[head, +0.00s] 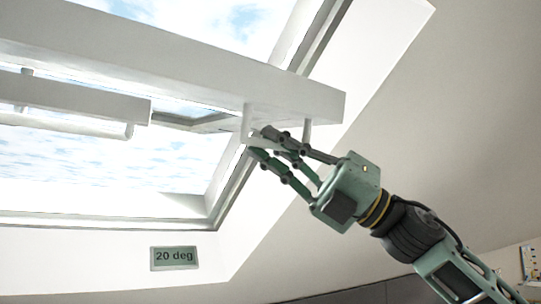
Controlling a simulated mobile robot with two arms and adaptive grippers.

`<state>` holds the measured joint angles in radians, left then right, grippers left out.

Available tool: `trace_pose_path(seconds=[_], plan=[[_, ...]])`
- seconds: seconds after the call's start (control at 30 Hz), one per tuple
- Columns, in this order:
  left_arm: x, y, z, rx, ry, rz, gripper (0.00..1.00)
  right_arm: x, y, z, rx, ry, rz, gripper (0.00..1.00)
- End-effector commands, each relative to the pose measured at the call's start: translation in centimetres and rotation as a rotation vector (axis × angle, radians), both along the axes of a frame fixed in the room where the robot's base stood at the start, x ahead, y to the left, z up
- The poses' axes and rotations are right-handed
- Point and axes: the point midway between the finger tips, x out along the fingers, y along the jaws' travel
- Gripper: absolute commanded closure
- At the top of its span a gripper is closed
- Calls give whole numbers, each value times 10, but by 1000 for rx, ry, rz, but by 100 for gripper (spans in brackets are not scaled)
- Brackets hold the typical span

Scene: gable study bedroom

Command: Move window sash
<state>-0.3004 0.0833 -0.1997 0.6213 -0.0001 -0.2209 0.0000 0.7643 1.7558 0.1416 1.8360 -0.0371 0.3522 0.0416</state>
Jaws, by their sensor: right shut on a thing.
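The window sash (190,68) is a thick white bar across a roof window, tilted out of its frame (110,221). Sky shows through the opening above and below it. My right gripper (252,143) reaches up from the lower right. Its fingers are shut at a white handle (307,133) under the right end of the sash bar. The fingers hide part of the handle. My left gripper is not in view.
A small plate (174,258) reading "20 deg" is on the white wall below the window. A sloped ceiling (450,120) lies close to the right of my arm. A white panel with small items (530,262) is at the right edge.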

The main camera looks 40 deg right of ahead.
Motion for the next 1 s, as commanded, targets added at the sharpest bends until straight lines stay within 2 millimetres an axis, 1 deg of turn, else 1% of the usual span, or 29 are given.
trace_pose_path(seconds=[0.03,0.13,0.43,0.47,0.63,0.67,1.0], plan=[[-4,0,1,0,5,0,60,-2,-1,4,8,-2,1,100],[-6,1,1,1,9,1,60,-3,-1,5,8,-2,1,100],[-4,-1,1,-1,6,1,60,-2,-2,5,10,-2,0,100],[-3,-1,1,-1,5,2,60,-2,-2,5,10,-2,0,87],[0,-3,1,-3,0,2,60,-2,-1,4,7,-2,-1,72],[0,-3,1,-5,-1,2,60,-2,-1,4,7,-2,-1,71],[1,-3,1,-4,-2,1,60,-2,-1,3,3,-1,-1,71]])
